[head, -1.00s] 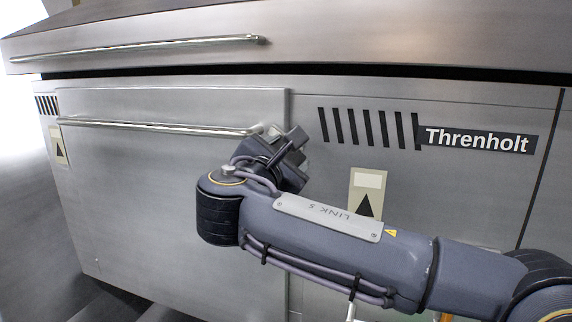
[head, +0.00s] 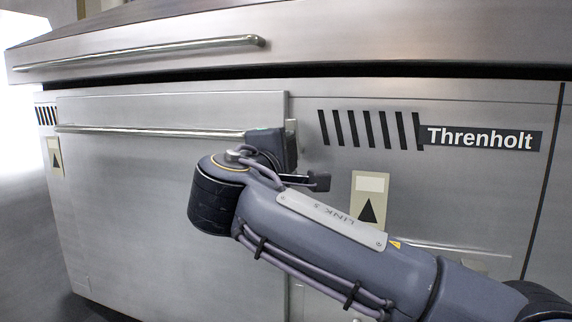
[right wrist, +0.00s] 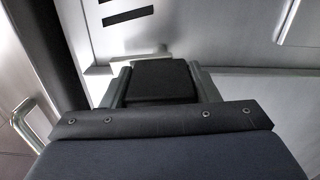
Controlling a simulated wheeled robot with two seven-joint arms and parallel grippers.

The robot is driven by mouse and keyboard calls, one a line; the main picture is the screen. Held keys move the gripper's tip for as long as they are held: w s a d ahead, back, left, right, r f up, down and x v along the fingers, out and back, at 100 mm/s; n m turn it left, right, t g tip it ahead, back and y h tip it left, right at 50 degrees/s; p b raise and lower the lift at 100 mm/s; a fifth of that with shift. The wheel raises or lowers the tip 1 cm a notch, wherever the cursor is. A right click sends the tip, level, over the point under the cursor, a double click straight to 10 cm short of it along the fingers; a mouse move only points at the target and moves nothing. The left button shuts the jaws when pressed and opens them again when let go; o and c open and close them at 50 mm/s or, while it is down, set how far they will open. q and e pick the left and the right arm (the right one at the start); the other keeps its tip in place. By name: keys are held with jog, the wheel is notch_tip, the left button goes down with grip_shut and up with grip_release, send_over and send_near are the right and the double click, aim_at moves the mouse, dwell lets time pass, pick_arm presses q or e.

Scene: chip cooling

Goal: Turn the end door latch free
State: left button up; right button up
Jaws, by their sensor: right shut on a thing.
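The end door (head: 170,210) is a flat steel panel with a long bar handle (head: 150,131) across its upper part. It looks closed against the cabinet front. A small grey latch (head: 291,128) shows at the door's upper right edge, largely hidden by my right gripper (head: 287,150). That gripper is shut on the latch, with its wrist turned against the door's edge. In the right wrist view, the gripper (right wrist: 163,75) points at the steel front; a pale strip shows just past its dark middle, and the grip itself is hidden. My left gripper is not in view.
A steel top with its own long bar handle (head: 140,52) overhangs the door. Right of the door are dark vent slots (head: 368,129), a Threnholt nameplate (head: 480,138) and an arrow label (head: 370,198). Open floor (head: 30,240) lies at the left.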

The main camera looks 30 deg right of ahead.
jog(key=shift+f+m, duration=0.1)
jog(key=shift+m, duration=0.5)
jog(key=o, duration=1)
jog(key=shift+a, duration=0.1)
jog(key=b+v, duration=0.1)
jog(key=v, duration=0.6)
jog(key=shift+s+a, duration=0.25)
jog(key=shift+a, duration=0.05)
